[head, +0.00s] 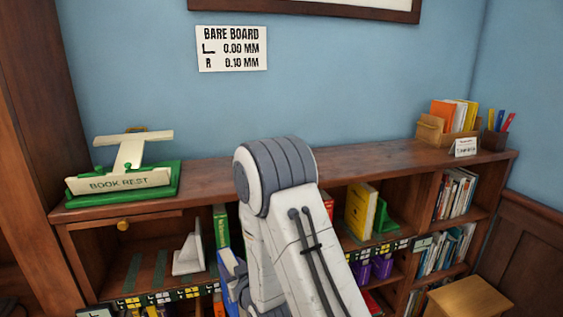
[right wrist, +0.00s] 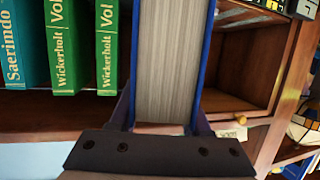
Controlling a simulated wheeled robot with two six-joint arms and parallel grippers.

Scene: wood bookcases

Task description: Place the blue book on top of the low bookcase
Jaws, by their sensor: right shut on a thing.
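The blue book (head: 231,272) is beside my right forearm, in front of the shelf openings of the low bookcase (head: 350,162) and below its top. My arm hides part of it. In the right wrist view the blue book (right wrist: 168,60) shows its pale page edges between two blue covers. My right gripper (right wrist: 163,118) is shut on it, one finger on each side. In the head view my arm mostly hides this gripper. My left gripper is not in view.
A green book rest (head: 122,182) stands on the top's left end. A wooden box of books (head: 448,128), a card and a pencil cup (head: 494,139) stand on the right end. The middle is bare. Green books (right wrist: 65,45) are beside the held book. A stool (head: 468,298) stands front right.

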